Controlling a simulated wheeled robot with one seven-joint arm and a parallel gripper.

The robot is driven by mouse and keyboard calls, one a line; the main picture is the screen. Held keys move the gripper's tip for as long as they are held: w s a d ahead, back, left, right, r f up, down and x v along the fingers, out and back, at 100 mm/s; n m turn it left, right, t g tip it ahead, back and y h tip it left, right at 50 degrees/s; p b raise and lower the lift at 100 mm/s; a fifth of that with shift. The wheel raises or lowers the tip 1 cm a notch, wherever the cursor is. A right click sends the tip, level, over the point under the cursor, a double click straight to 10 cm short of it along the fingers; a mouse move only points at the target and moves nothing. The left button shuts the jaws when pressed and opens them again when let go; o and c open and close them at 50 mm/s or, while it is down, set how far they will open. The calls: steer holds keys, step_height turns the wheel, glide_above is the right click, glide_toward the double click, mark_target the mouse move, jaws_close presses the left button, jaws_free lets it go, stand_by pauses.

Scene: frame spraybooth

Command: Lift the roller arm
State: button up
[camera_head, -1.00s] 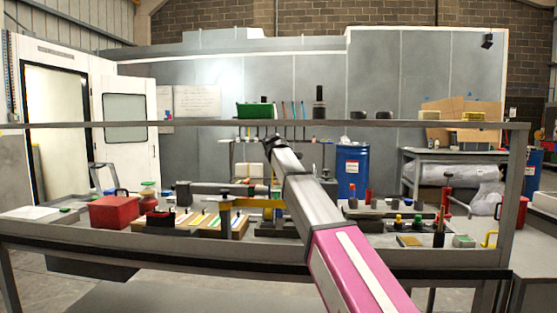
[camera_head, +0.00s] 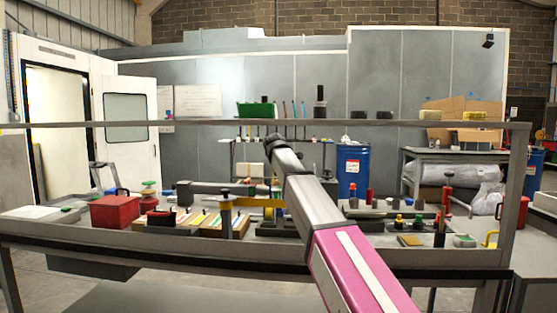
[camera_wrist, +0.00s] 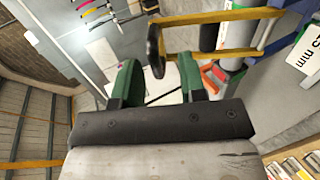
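A yellow bar frame, which looks like the roller arm (camera_wrist: 225,16), spans the upper right of the wrist view. A black rounded end piece (camera_wrist: 154,48) sits at its left end. My gripper (camera_wrist: 159,62) has two green fingers, spread apart, with the black piece showing between their tips. I cannot tell whether either finger touches it. In the head view the yellow part (camera_head: 258,203) shows on the bench just left of my arm. My gripper is hidden behind my arm there.
The bench (camera_head: 150,240) holds a red box (camera_head: 115,211) on the left, and a wooden tray with colored strips beside the yellow part. Small knobs and bottles stand on the right. A rail (camera_head: 400,124) crosses above the bench. A blue drum (camera_head: 352,168) stands behind.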

steer(key=v, duration=0.7)
steer(key=shift+s, duration=0.25)
